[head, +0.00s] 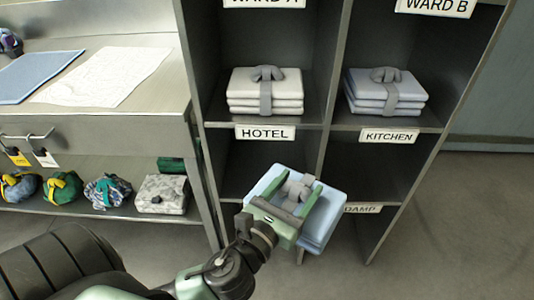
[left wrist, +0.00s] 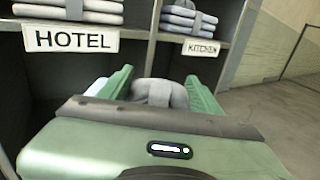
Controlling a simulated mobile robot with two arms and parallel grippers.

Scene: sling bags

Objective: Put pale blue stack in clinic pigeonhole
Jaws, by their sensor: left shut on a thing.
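The pale blue stack (head: 321,217) is a folded bundle with a grey strap and knot. My left gripper (head: 302,191) is shut on the stack at its grey knot and holds it tilted in front of the shelf's lower openings. In the left wrist view the gripper's green fingers (left wrist: 160,90) stand on either side of the grey knot (left wrist: 158,92). The shelf unit (head: 327,80) has labels reading HOTEL (head: 264,133), KITCHEN (head: 389,136), DAMP, WARD A and WARD B. I see no label reading clinic. The right gripper is not in view.
A white strapped stack (head: 250,88) sits in the opening above the HOTEL label, and a blue-grey one (head: 372,95) above the KITCHEN label. A metal bench (head: 150,95) at left has several bundles on its lower shelf. Floor is clear at right.

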